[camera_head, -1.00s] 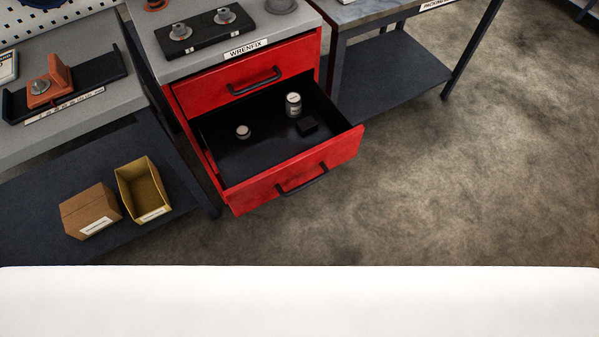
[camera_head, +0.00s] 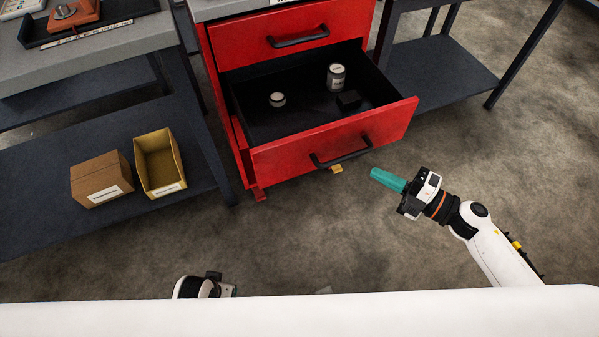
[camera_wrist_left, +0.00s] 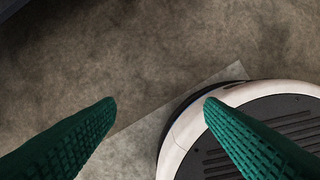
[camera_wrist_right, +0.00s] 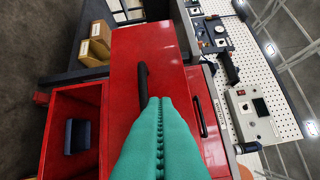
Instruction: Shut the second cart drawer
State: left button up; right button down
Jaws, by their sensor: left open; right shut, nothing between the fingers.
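The second cart drawer (camera_head: 275,160) is pulled well out of the red cart, with a black bar handle (camera_head: 340,160) on its front. Inside are a small white-lidded jar (camera_head: 277,99), a grey canister (camera_head: 336,77) and a dark block (camera_head: 348,99). My right gripper (camera_head: 374,173) has teal fingers shut and empty, in front of and right of the handle. In the right wrist view its fingertips (camera_wrist_right: 160,102) overlap the drawer handle (camera_wrist_right: 143,85); contact cannot be told. My left gripper (camera_wrist_left: 158,105) is open and empty over the floor beside my base.
The closed top drawer (camera_head: 290,32) sits above. A bench with a dark lower shelf (camera_head: 40,170) stands left, holding a cardboard box (camera_head: 95,172) and a yellow bin (camera_head: 158,160). Another table's lower shelf (camera_head: 440,75) is right. The floor (camera_head: 400,260) before the cart is clear.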

jog(key=s+a+r+n+g+y, duration=0.2)
jog(key=a+n+g, duration=0.1)
jog(key=n, duration=0.1)
send_near(302, 146)
jog(key=a, duration=0.1)
jog(key=s+a, duration=0.1)
jog(key=a, duration=0.2)
jog(key=shift+s+a+r, duration=0.15)
jog(key=shift+s+r, duration=0.1)
jog(key=w, duration=0.1)
jog(key=w+a, duration=0.1)
jog(key=w, duration=0.1)
jog(key=shift+w+f, duration=0.1)
pick_arm(q)
jog(key=shift+a+r, duration=0.2)
jog(key=shift+r, duration=0.75)
pick_arm(e)
jog(key=shift+w+a, duration=0.1)
jog(key=shift+w, duration=0.15)
pick_arm(q)
jog(key=shift+b, duration=0.3)
pick_arm(e)
jog(key=shift+w, duration=0.1)
